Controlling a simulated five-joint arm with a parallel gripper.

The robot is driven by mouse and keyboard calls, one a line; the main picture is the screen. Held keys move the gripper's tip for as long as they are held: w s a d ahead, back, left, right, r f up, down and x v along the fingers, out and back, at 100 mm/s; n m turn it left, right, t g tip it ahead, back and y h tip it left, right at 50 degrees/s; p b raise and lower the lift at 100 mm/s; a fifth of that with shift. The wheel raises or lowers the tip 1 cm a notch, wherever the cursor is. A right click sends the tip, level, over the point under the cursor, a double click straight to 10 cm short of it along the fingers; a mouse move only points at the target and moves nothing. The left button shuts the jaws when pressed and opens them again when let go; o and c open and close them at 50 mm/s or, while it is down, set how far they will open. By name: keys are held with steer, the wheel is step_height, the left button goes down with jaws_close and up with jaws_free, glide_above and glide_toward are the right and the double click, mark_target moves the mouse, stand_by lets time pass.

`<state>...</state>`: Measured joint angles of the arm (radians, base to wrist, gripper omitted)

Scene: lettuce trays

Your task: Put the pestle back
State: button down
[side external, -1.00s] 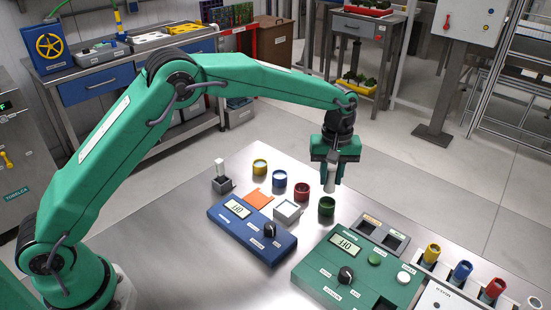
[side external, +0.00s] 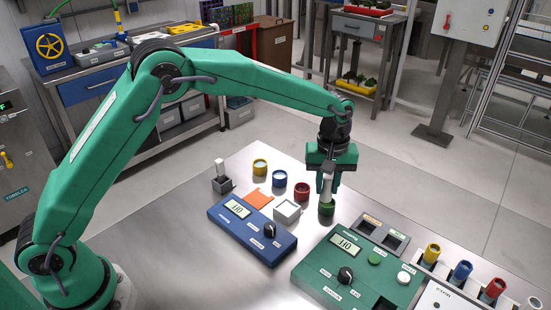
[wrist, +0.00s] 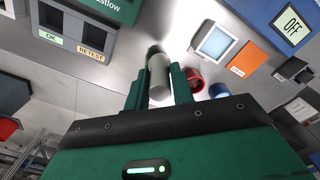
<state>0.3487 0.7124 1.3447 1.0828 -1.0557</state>
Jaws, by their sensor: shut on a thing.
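The pale grey pestle (side external: 327,186) is upright between the fingers of my gripper (side external: 330,180), which is shut on it. Its lower end is at the mouth of the green cup (side external: 327,209); I cannot tell how far inside it reaches. In the wrist view the pestle (wrist: 159,76) lies between the green fingers of my gripper (wrist: 160,84). It hides much of the green cup (wrist: 153,50) beyond it.
Red (side external: 302,191), blue (side external: 280,179) and yellow (side external: 260,167) cups stand in a row to the left. A white square tray (side external: 287,211), a blue device (side external: 228,220) and a green device (side external: 310,266) are nearby. A dark block (side external: 222,185) holds a white upright piece.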

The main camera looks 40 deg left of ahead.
steer(key=shift+s+d+f, duration=0.15)
steer(key=shift+s, duration=0.8)
steer(key=shift+s+d+f, duration=0.15)
steer(key=shift+s, duration=0.75)
steer(key=shift+s+d+f, duration=0.15)
steer(key=shift+s, duration=0.8)
steer(key=shift+f, duration=0.2)
steer(key=shift+f, duration=2.5)
steer(key=shift+f, duration=0.25)
steer(key=c, duration=1.1)
jaws_free()
steer(key=shift+r, duration=0.15)
steer(key=shift+r, duration=3.6)
